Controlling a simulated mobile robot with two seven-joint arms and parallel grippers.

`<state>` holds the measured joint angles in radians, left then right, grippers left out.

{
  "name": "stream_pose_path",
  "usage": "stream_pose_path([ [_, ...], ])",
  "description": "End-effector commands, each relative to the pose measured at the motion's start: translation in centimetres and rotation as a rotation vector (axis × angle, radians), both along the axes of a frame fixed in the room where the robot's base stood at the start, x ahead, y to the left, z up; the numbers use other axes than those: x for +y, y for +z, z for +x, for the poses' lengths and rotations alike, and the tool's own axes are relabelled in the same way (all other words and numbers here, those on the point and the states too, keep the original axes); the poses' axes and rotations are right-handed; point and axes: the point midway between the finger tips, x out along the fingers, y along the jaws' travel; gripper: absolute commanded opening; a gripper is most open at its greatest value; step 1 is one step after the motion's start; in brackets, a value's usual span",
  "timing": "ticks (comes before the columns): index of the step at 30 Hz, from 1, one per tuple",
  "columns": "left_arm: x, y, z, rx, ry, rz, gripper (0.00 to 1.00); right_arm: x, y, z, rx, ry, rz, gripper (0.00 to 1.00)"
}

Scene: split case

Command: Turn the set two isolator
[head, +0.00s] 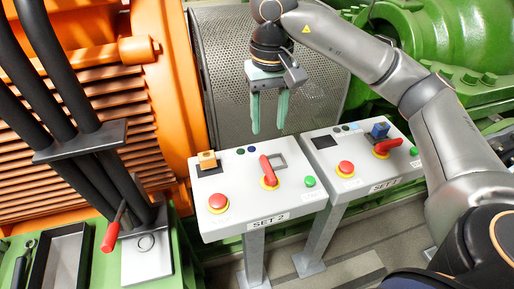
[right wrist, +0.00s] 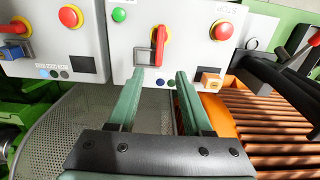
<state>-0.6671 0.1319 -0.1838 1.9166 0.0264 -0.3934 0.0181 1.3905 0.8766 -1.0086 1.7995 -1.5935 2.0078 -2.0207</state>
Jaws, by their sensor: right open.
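The set two panel (head: 240,215) is a sloped white box labelled SET 2. Its isolator is a red handle (head: 267,170) on a yellow base, pointing up the panel, slightly left. In the right wrist view the handle (right wrist: 160,45) appears upside down, just beyond the fingertips. My right gripper (head: 269,129) is open, with two green fingers pointing down above the panel's back edge. In the right wrist view the gripper (right wrist: 160,74) has nothing between its fingers, and the handle lies apart from them. My left gripper is not in view.
Set two also carries a red button (head: 218,202), a green button (head: 310,181) and an orange block (head: 207,158). The set one panel (head: 340,162) stands close on the right, its red handle (head: 389,145) turned sideways beside a blue block (head: 380,130). A perforated guard (head: 225,70) is behind.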

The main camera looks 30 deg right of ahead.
Motion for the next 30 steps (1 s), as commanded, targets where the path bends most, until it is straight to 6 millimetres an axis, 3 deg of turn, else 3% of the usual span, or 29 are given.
stream_pose_path([
  [5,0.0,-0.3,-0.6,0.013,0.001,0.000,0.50,0.0,-1.9,-0.1,0.005,0.001,-0.002,0.50],
  [18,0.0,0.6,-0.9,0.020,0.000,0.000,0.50,0.0,-10.2,-0.2,0.004,0.001,-0.001,0.50],
  [24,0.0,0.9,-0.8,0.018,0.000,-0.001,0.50,0.1,-12.1,-0.1,0.003,0.000,0.001,0.50],
  [30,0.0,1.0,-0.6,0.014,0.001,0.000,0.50,0.0,-12.4,-0.1,0.001,0.000,0.000,0.50],
])
